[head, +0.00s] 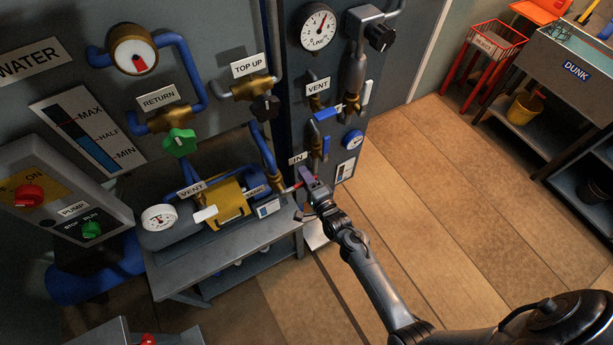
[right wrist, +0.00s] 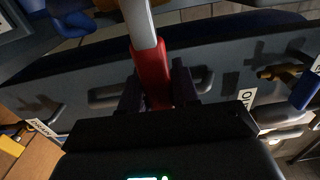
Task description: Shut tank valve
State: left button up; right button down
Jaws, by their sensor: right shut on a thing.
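A lever with a red grip (right wrist: 152,72) and a pale grey bar (right wrist: 141,22) stands out in the right wrist view. My right gripper (right wrist: 158,88) is shut on the red grip, with one dark finger on each side. In the head view the right gripper (head: 308,188) is at the lower part of the dark panel, just below the IN label (head: 298,158). Only a small red bit of the lever shows there, and its valve body is hidden. My left gripper is not in view.
The dark panel (head: 338,115) carries a VENT label, pipes and gauges beside my gripper. DRAIN (right wrist: 40,127) and OUT (right wrist: 248,97) labels flank the lever. The wooden floor (head: 450,190) to the right is clear.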

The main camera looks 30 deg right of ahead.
jog(key=shift+f, duration=0.15)
jog(key=c, duration=0.9)
grip_release()
jog(key=s, duration=1)
jog(key=shift+s+a, duration=0.3)
jog(key=shift+s, duration=0.1)
jog(key=shift+s, duration=0.1)
